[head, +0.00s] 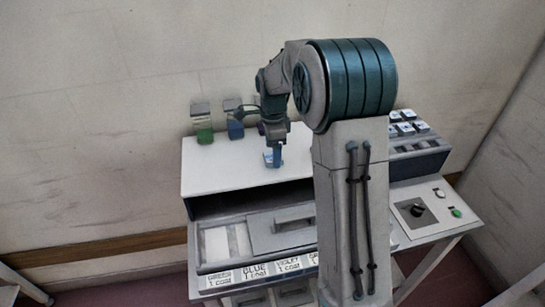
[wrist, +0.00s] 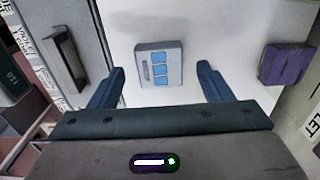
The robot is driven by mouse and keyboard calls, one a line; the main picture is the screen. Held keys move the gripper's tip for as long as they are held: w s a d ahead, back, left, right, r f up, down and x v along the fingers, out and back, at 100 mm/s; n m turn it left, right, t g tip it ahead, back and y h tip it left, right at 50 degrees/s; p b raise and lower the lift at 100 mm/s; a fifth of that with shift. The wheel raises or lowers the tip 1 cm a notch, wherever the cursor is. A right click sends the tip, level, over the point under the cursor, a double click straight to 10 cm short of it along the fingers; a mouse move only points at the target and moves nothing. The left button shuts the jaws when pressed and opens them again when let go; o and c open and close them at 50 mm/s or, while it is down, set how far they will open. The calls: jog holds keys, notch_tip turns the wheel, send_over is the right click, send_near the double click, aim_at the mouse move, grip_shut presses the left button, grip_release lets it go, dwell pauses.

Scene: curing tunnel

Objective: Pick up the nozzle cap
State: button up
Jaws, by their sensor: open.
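I cannot pick out a nozzle cap for certain in either view. My gripper (head: 277,152) is above the white top of the machine in the head view. A small grey tile with blue squares (wrist: 157,64) lies on the white top (wrist: 225,30), ahead of and between the fingers. It also shows beside the fingers in the head view (head: 267,159), partly hidden.
A green container (head: 204,131) and a blue container (head: 235,129) stand along the back edge. A purple block (wrist: 286,65) is right of the fingers. A rack of tiles (head: 408,128) and a control panel with knob (head: 418,210) are at right. The white top's left part is clear.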

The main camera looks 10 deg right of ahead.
jog(key=shift+f, duration=0.75)
jog(key=c, duration=1.1)
jog(key=shift+r, duration=0.1)
